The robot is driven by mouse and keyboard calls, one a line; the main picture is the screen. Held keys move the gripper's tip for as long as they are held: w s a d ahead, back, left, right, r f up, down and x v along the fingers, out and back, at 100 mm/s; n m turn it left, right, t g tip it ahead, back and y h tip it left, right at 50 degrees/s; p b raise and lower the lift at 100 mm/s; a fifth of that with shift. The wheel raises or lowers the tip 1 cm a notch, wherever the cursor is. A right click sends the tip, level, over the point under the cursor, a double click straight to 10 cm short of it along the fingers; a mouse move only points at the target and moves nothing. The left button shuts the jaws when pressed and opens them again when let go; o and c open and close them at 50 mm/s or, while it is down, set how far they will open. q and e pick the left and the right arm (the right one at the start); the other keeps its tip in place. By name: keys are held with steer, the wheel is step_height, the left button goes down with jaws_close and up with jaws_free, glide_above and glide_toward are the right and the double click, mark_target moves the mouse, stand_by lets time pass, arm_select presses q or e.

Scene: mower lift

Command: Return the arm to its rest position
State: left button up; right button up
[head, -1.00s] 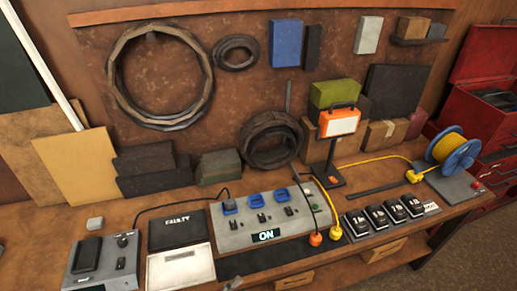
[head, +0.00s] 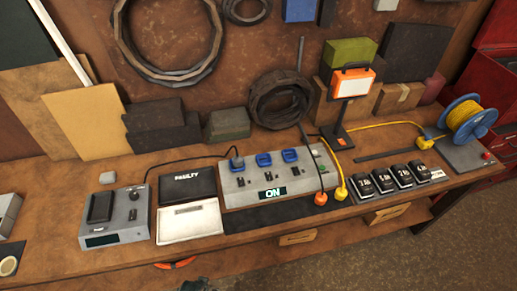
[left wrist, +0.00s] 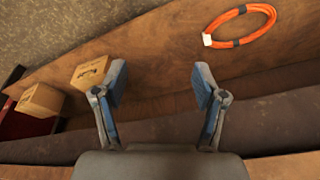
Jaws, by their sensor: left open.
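My left gripper (left wrist: 160,82) is open and empty in the left wrist view, its two blue-padded fingers spread wide. It is over a wooden shelf (left wrist: 150,50), with nothing between the fingers. A small dark shape at the bottom edge of the head view (head: 200,285) may be part of it, but I cannot tell. My right gripper is in neither view. On the bench, the grey power strip (head: 235,193) shows ON, and the work lamp (head: 352,82) stands upright behind it.
An orange cable coil (left wrist: 240,25) and cardboard boxes (left wrist: 40,100) lie around the gripper. The workbench (head: 50,225) holds a grey meter (head: 128,233), a FAULTY tray (head: 190,188), a row of black blocks (head: 385,180) and a yellow cable reel (head: 462,117). Floor (head: 400,265) shows in front.

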arm_select(q)
steer(key=s+f+g, duration=0.1)
steer(key=s+f, duration=0.2)
steer(key=f, duration=0.6)
steer(key=s+f, duration=0.3)
steer(key=f, duration=0.7)
steer(key=s+a+f+g, duration=0.1)
steer(key=s+a+f, duration=0.2)
steer(key=s+f, duration=0.8)
steer(key=s, duration=0.4)
steer(key=shift+a+f, duration=0.2)
steer(key=shift+f, duration=0.05)
